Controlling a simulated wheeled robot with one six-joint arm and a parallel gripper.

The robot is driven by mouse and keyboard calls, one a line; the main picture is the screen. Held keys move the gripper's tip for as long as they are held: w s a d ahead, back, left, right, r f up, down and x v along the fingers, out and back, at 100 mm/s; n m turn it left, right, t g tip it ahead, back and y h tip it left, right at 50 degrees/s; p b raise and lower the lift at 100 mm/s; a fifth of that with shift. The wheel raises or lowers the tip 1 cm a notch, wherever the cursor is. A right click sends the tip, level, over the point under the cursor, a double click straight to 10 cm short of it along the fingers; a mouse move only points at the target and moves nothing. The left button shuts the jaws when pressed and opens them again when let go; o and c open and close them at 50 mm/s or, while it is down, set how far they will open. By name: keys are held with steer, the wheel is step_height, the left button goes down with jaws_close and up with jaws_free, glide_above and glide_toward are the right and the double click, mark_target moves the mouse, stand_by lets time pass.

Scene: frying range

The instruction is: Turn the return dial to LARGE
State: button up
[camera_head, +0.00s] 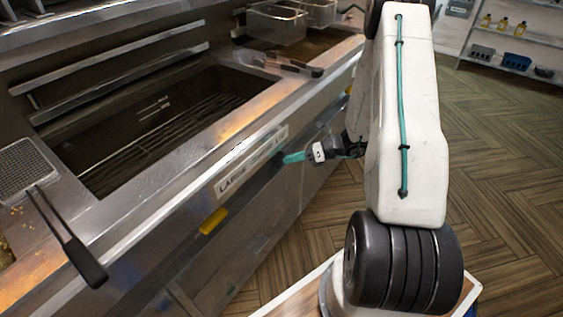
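A pale label strip (240,170) runs along the front panel of the fryer. Its left end reads LARGE, and the smaller lettering to the right is hard to read. My gripper (286,158), with teal fingertips, reaches from the right to the front panel at the lower right part of the strip. The fingers show edge-on as one teal shape, so any gap between them cannot be made out. The return dial is not clearly visible; a dark patch lies at the fingertips, and I cannot tell whether they touch it.
A yellow handle (213,221) sits on the front panel, lower left of the strip. A mesh skimmer (22,168) with a black handle lies at the left, overhanging the front edge. Fryer baskets (277,24) stand at the back. The wooden floor (490,160) at right is open.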

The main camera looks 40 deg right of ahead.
mark_target(282, 164)
steer(key=w+d+f+m+t+h, duration=0.3)
steer(key=d+f+m+t, duration=0.1)
steer(key=d+f+m, duration=0.25)
steer(key=shift+m, duration=0.55)
steer(key=x, duration=0.8)
steer(key=shift+s+a+f, duration=0.2)
steer(key=shift+s+a, duration=0.05)
steer(key=shift+s, duration=0.05)
jaws_close()
